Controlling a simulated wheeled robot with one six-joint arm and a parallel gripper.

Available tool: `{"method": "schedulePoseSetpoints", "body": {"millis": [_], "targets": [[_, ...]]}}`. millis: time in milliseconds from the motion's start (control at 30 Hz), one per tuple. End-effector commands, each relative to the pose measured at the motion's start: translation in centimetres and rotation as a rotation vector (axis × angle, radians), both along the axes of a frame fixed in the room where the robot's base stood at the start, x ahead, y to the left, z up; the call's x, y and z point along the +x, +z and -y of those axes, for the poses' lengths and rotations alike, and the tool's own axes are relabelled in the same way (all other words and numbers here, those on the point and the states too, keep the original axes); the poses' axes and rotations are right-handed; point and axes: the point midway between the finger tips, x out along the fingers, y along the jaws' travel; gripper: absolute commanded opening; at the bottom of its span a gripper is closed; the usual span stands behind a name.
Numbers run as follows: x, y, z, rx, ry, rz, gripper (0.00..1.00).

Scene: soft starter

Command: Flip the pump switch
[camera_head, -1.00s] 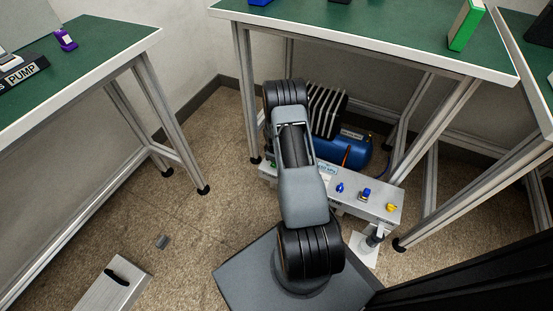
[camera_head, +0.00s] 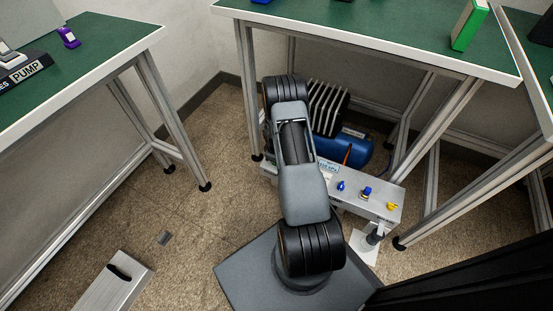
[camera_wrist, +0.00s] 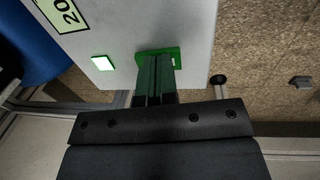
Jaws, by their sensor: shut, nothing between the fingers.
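In the wrist view, my gripper (camera_wrist: 155,80) is shut and empty. Its dark fingertips, tinted green, reach over a green-framed fitting (camera_wrist: 172,55) on a light grey panel (camera_wrist: 130,30). The fingers cover most of this fitting, so I cannot tell its position or whether they touch it. A small lit white-green rectangle (camera_wrist: 102,63) sits to its left on the panel. My arm hides my gripper and the box's left part there.
A blue tank (camera_head: 345,148) and a striped finned unit (camera_head: 327,105) stand behind the box, under a green-topped bench (camera_head: 360,32). Bench legs stand on both sides. A grey block (camera_head: 165,238) lies on open floor.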

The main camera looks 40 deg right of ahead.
Motion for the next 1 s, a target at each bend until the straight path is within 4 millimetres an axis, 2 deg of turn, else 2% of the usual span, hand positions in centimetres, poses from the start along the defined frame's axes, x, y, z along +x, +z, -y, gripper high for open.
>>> {"method": "schedulePoseSetpoints", "body": {"millis": [600,800,1000], "targets": [[-0.4,10.8,-1.4,-0.001,0.005,0.001,0.00],[-0.6,12.9,-1.6,0.000,0.006,0.000,0.00],[-0.7,13.7,-1.7,0.001,0.005,-0.001,0.00]]}}
